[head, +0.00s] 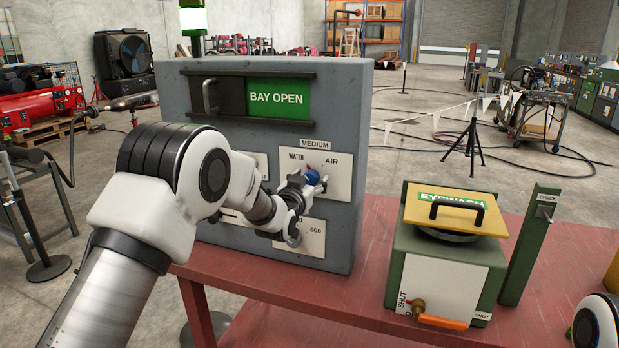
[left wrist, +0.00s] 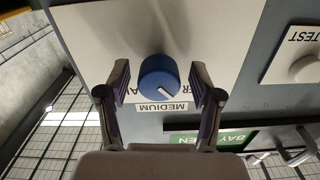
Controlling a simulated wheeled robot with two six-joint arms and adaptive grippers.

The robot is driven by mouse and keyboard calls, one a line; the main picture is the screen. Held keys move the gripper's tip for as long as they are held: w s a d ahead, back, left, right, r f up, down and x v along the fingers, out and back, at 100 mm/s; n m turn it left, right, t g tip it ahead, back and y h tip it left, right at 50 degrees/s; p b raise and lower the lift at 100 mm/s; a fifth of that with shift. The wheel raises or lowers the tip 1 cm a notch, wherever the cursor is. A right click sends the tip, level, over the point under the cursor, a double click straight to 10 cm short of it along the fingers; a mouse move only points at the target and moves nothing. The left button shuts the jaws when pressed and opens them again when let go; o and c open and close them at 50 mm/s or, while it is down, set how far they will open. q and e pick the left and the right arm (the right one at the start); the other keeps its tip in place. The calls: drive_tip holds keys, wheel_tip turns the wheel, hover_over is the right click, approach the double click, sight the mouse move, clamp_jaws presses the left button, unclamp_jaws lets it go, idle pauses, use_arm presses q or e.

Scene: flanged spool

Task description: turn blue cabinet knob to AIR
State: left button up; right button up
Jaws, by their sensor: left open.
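The blue knob (head: 312,177) sits on a white plate marked MEDIUM (head: 338,184) on the grey cabinet's front, with WATER at upper left and AIR at upper right. In the left wrist view, which is upside down, the knob (left wrist: 158,76) has a white pointer line angled to the lower right, toward the WATER side. My left gripper (head: 309,187) is open at the knob; in the left wrist view its fingers (left wrist: 158,85) stand on either side of it with visible gaps. The fingers partly cover the WATER and AIR labels there. My right gripper is not in view.
The grey cabinet (head: 345,105) stands on a red table (head: 290,300) and has a BAY OPEN slider (head: 278,98) above the knob. Another knob (left wrist: 305,68) is beside it, marked TEST. A green EYEWASH box (head: 410,262) and green CHECK post (head: 530,245) stand to the right.

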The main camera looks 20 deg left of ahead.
use_arm(q)
drive_tip(key=shift+d, duration=0.2)
drive_tip(key=c, duration=0.4)
drive_tip(key=shift+a, duration=0.2)
drive_tip(key=c, duration=0.7)
drive_tip(key=shift+d, duration=0.1)
drive_tip(key=shift+c, duration=0.2)
